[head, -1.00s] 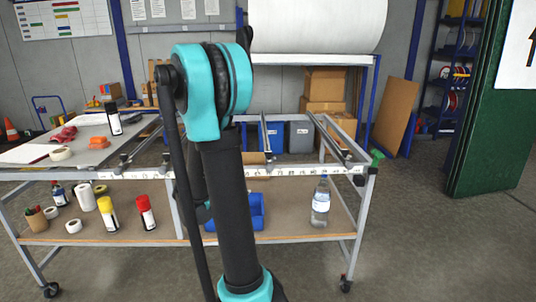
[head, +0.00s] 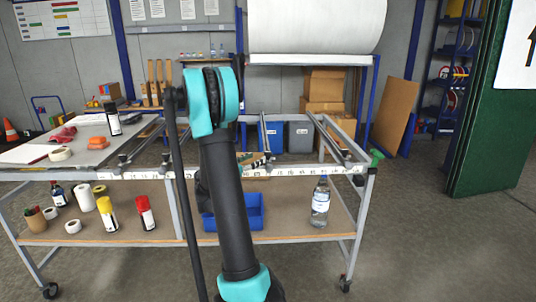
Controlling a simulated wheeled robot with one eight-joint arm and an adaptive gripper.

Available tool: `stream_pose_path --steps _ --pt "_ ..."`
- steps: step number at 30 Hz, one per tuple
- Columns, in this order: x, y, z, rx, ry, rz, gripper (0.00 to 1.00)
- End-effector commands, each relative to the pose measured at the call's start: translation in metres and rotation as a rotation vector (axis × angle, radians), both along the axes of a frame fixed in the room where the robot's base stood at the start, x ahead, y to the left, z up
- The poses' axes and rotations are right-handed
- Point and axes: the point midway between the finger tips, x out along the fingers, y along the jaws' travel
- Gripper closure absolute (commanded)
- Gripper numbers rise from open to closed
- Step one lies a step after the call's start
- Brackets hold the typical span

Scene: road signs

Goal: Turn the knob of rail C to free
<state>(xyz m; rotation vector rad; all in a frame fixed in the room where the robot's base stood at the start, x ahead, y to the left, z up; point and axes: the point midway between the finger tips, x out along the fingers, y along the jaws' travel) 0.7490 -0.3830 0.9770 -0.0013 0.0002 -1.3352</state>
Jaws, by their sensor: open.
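The work frame (head: 300,172) has a white scale strip along its front bar and several grey rails running front to back. One rail (head: 264,132) is just right of my arm, another (head: 335,140) is farther right, and one (head: 142,143) is on the left. Small dark fittings sit at their front ends. Rail letters and knob settings are too small to read, so I cannot tell which is rail C. My gripper (head: 259,162) shows small and partly hidden behind my arm, near the front end of the middle rail. It is open; I see nothing held.
A water bottle (head: 320,202), a blue bin (head: 243,212) and spray cans (head: 146,213) stand on the lower shelf. A grey tabletop (head: 85,146) with tape and a can lies left. A green piece (head: 376,157) sits at the right corner. Floor at right is clear.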

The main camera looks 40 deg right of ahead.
Motion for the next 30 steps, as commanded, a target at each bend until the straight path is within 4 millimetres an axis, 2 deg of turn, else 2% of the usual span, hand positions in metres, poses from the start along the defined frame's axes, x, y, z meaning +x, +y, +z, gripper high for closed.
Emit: stream_pose_path --steps 1,6,13,18,27,30 --pt "0.001 -0.012 0.000 0.000 0.000 -0.005 0.47" --pt "0.009 -0.044 0.000 0.000 -0.001 -0.004 0.47" --pt "0.017 -0.076 0.000 0.001 -0.001 -0.002 0.47" --pt "0.020 -0.086 0.000 0.001 -0.001 0.000 0.47" --pt "0.021 -0.088 0.000 0.001 -0.001 0.000 0.47" --pt "0.021 -0.088 0.000 0.001 -0.001 0.000 0.58"
